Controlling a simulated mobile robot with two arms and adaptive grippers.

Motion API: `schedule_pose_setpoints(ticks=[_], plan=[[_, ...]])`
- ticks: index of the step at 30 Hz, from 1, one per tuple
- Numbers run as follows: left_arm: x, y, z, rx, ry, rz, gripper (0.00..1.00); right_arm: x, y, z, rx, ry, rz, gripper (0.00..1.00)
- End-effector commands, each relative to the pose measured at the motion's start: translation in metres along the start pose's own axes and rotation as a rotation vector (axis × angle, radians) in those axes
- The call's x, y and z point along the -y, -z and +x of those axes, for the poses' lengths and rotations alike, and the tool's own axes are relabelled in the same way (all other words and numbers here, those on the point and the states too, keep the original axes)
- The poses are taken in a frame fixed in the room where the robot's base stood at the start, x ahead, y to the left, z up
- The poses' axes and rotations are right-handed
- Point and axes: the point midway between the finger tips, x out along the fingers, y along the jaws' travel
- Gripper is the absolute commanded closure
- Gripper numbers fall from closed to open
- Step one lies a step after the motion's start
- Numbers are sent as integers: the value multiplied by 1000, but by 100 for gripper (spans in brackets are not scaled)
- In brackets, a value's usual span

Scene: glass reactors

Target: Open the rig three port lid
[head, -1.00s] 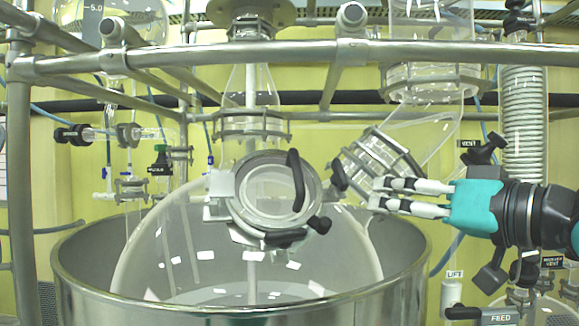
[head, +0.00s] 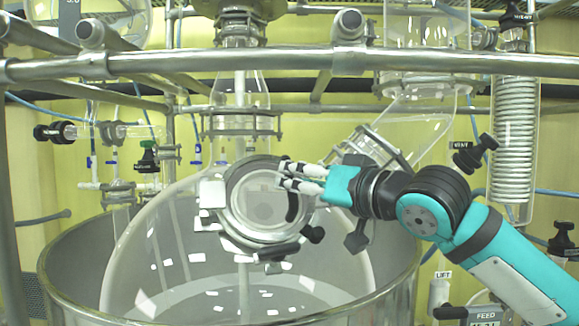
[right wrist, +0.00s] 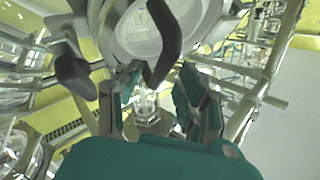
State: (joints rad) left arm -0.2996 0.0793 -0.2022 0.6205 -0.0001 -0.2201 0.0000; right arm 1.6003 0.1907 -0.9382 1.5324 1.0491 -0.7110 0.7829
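The port lid (head: 262,205) is a round glass disc in a metal ring on the front of the big glass vessel. It looks closed. A black curved handle (head: 292,208) stands on its right side, and a black knob (head: 313,234) sits at its lower right. My right gripper (head: 282,176) is at the lid's upper right, its fingers covering the handle's upper part. In the right wrist view the fingers (right wrist: 158,78) are apart, with the handle (right wrist: 166,40) just ahead and its near end between the tips. I cannot tell whether they touch. My left gripper is out of view.
A metal rail (head: 200,62) crosses above the vessel. The open steel tub (head: 60,262) surrounds the vessel's lower part. A slanted glass neck with a clamp (head: 375,145) stands close behind my right gripper. A coiled glass condenser (head: 514,140) is at the right.

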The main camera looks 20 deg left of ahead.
Motion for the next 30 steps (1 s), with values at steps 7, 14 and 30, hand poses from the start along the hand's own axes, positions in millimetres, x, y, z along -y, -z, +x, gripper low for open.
schedule_pose_setpoints(ticks=[7,14,30], plan=[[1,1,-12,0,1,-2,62,1,1,25,0,0,-1,61],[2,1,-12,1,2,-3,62,0,0,28,-1,0,-1,61],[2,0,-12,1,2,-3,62,-1,0,28,0,-1,0,100]])
